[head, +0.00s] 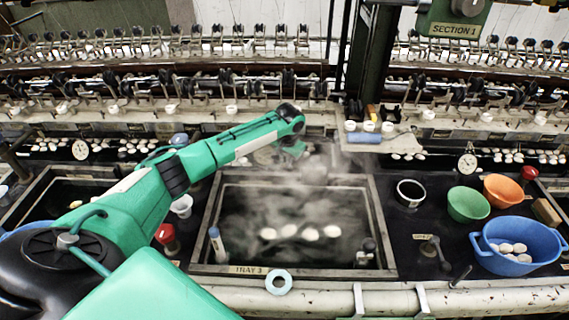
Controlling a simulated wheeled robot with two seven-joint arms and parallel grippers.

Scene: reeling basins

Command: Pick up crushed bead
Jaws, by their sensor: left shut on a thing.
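My left arm reaches in from the left over the steaming basin marked Tray 3 (378,225). My left gripper (303,152) points down above the basin's back edge, partly blurred by steam. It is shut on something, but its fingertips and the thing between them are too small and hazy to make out. I cannot pick out a crushed bead for certain. Several pale cocoons (310,234) float in a row in the dark water, below and apart from the gripper. My right gripper is not in view.
A blue basin (486,257) with pale cocoons, a green bowl (467,206) and an orange bowl (503,190) stand at the right. A pale ring (278,282) lies at the basin's front edge. The reeling machine (240,85) runs across the back.

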